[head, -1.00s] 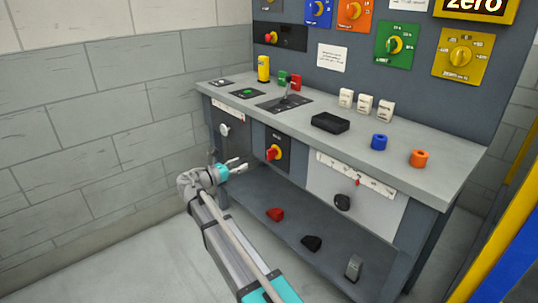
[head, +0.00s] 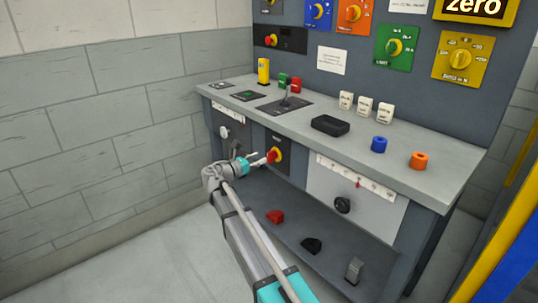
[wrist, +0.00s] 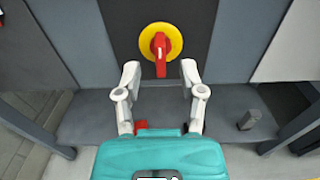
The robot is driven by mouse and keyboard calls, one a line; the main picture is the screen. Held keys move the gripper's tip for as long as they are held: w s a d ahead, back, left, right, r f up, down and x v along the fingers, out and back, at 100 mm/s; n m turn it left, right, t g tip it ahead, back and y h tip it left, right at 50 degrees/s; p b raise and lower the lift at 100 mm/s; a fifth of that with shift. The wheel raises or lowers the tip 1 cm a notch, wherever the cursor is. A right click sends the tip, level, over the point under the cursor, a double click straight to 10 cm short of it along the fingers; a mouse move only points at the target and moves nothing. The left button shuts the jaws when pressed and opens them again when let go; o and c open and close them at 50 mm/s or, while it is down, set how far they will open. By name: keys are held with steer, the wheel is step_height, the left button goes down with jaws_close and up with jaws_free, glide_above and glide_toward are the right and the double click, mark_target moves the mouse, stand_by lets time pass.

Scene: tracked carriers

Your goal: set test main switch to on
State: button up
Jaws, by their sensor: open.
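A rotary switch with a red handle on a yellow disc (head: 278,154) sits on a dark panel below the bench top. In the wrist view this switch (wrist: 160,45) is straight ahead, its red handle upright with the long end pointing down. My gripper (head: 258,159) is just in front of it in the head view. In the wrist view my gripper (wrist: 159,72) is open and empty, one finger to each side of the handle's lower end; I cannot tell if they touch. A similar red and yellow switch (head: 272,40) is on the upper back panel. Their labels are too small to read.
The bench top (head: 400,165) overhangs above my gripper. A white dial plate (head: 340,195) is to the right. The lower shelf holds a red block (head: 275,217), a black block (head: 312,246) and a grey piece (head: 354,270).

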mark_target(269, 152)
steer(key=shift+x, duration=2.7)
jaws_close()
